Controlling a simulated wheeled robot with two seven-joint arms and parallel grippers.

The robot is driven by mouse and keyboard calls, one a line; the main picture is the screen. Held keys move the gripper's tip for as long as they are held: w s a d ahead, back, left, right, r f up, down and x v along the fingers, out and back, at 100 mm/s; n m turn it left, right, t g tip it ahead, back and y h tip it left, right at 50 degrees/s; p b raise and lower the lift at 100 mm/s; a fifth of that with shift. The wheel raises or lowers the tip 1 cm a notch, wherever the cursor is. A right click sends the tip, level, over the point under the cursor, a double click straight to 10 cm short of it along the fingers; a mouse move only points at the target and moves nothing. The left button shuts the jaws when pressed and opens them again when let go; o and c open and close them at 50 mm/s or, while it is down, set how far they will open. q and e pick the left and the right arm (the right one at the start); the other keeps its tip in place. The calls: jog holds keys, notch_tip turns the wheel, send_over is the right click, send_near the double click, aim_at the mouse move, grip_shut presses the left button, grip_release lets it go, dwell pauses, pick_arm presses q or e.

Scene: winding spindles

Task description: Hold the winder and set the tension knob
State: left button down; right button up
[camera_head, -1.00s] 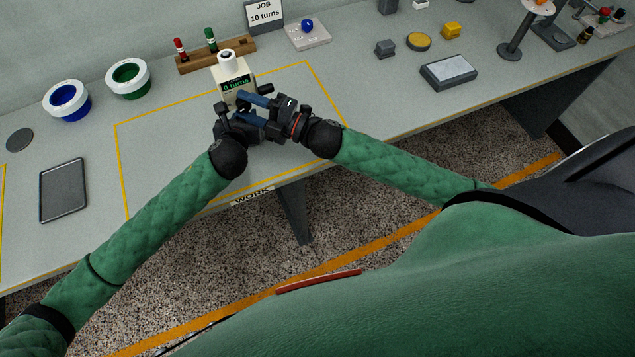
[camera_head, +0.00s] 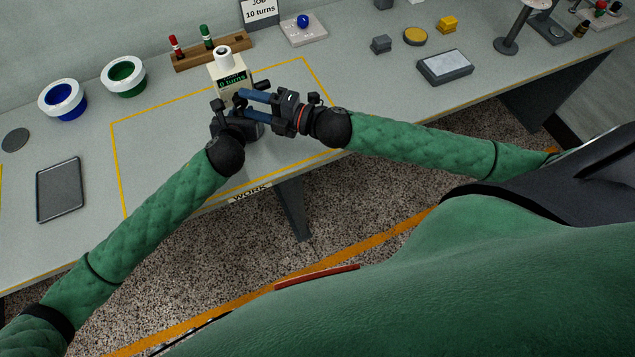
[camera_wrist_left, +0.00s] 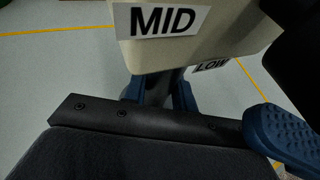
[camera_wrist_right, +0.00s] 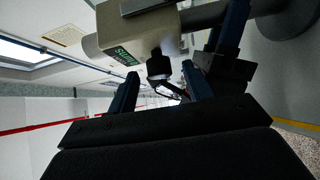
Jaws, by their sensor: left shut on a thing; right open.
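The cream winder (camera_head: 226,66) stands at the back of the yellow-marked work area, its display reading 0 turns. MID and LOW labels show on its body (camera_wrist_left: 220,45) in the left wrist view. My left gripper (camera_wrist_left: 162,95) is shut on a dark part below that body; this contact is largely hidden in the head view. My right gripper (camera_head: 256,103) is open just in front of the winder. In the right wrist view a black knob (camera_wrist_right: 158,66) on the winder lies between and beyond its blue fingers; I cannot see contact.
A wooden rack (camera_head: 213,52) with red and green spindles stands behind the winder. A grey box (camera_head: 445,67) is to the right. The two grippers are very close together.

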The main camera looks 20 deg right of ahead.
pick_arm(q)
jog(key=shift+f, duration=0.1)
pick_arm(e)
jog(key=shift+v, duration=5.05)
jog(key=s+f+g+h, duration=0.1)
jog(key=s+f+h, duration=0.1)
jog(key=s+f, duration=0.4)
jog(key=s+f+m+g+h, duration=0.1)
jog(key=s+f+h, duration=0.2)
jog(key=f, duration=1.1)
jog(key=s+a, duration=0.1)
jog(key=s, duration=0.2)
jog(key=shift+s+g, duration=0.35)
jog(key=shift+g, duration=0.05)
pick_arm(q)
jog(key=c, duration=1.1)
grip_release()
jog(key=shift+o, duration=0.2)
